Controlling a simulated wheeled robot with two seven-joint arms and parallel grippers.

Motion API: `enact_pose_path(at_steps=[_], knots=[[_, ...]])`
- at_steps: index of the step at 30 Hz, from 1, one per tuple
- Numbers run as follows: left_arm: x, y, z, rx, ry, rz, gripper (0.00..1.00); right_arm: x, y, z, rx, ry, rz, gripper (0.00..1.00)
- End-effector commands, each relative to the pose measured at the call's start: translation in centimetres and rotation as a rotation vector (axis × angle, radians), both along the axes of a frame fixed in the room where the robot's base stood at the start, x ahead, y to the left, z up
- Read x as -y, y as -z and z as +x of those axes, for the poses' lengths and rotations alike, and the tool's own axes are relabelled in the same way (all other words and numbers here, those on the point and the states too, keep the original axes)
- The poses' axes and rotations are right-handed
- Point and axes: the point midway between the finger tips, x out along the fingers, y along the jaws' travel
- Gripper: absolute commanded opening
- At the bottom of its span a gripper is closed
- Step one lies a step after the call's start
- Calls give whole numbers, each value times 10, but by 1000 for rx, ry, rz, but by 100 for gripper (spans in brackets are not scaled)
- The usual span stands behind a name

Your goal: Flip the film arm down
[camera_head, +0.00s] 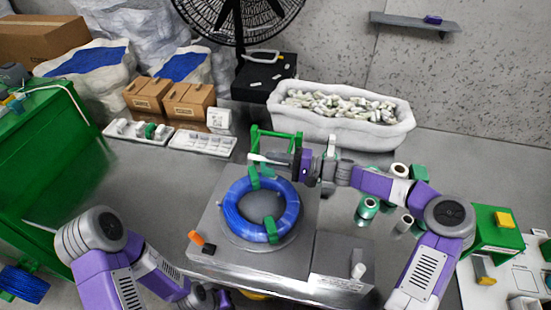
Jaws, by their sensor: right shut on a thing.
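A blue cable coil (232,215) lies on the round plate of the grey metal machine (205,225), with green clips across it at top and bottom. The film arm (256,133), a green frame, stands raised behind the coil. A pale rod (262,158) sticks out to the left beside it. My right gripper (288,160) reaches in from the right, shut on the film arm at the coil's far side; its fingers partly hide the contact. My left gripper (218,298) is low at the bottom edge, below the machine's front, mostly hidden by my arm and the frame edge.
An orange-and-black switch (200,241) sits on the machine's left front. Green and white spools (367,208) stand to its right. A white bin of small packs (340,130) and cardboard boxes (188,101) are behind. A green cabinet (50,155) stands left.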

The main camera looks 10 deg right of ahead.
Motion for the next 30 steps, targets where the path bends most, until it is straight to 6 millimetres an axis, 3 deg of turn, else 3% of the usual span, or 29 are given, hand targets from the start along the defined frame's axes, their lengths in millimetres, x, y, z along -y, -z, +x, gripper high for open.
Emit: enact_pose_path(at_steps=[14, 15, 19, 30], knots=[[0, 1, 0, 0, 0, 0, 0, 1, 5, 0, -11, 5, 2, 0], [0, 1, 0, 0, 0, 0, 0, 1, 5, 0, -11, 5, 2, 26], [0, 1, 0, 0, 0, 0, 0, 1, 4, 0, -9, 3, 2, 44], [0, -2, 0, 0, 0, 0, 0, 7, 2, -2, -4, 3, 0, 44]])
